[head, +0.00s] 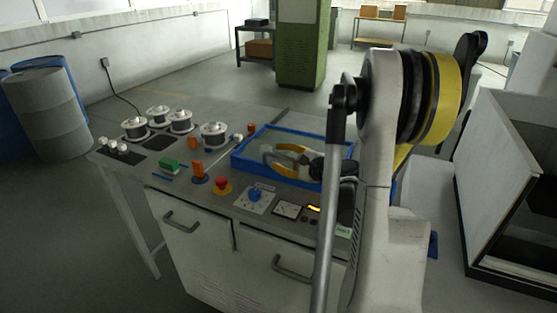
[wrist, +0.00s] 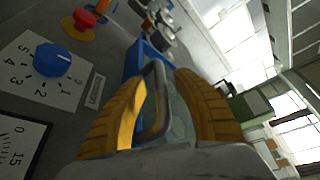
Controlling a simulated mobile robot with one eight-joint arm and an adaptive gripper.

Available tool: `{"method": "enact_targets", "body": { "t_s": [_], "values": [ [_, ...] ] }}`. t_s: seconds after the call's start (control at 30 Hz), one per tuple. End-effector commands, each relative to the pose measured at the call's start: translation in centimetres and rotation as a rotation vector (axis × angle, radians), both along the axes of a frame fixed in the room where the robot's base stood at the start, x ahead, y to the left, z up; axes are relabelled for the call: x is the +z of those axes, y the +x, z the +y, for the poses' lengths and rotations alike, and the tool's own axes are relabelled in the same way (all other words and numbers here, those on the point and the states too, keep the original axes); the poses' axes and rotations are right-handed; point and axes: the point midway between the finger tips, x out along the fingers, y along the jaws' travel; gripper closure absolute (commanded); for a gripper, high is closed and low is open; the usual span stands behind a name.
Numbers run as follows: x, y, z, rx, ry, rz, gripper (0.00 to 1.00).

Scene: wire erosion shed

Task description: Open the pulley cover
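The pulley cover appears to be the blue-framed panel (head: 241,164) with a see-through pane on the bench top. It looks flat and shut, though my arm hides its right part. A grey loop handle (wrist: 153,79) stands up between my fingers in the wrist view; its grey end shows beyond the fingers in the head view (head: 266,154). My gripper (head: 280,160) has orange ribbed fingers and is just above the panel. The fingers are spread on either side of the handle in the wrist view (wrist: 160,100). I see no clear grip on it.
The bench front holds a red button (head: 222,184), a blue dial (head: 254,194) and a meter (head: 287,209). Several wire spools (head: 180,122) stand at the back left. Cabinet handles (head: 181,221) project in front. Grey (head: 47,112) and blue drums stand left; a white enclosure (head: 500,150) stands right.

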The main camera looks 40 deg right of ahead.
Motion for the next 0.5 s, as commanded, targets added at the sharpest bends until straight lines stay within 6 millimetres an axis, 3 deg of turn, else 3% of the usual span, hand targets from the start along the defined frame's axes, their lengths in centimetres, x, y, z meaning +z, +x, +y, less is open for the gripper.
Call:
{"method": "enact_targets", "body": {
  "t_s": [0.3, 0.43, 0.5],
  "values": [
    [-0.02, 0.31, 0.01, -0.001, 0.0, 0.001, 0.64],
    [-0.03, 0.3, 0.01, -0.001, 0.0, 0.001, 1.0],
    [-0.03, 0.29, 0.01, -0.001, 0.0, 0.001, 1.0]
  ]
}}
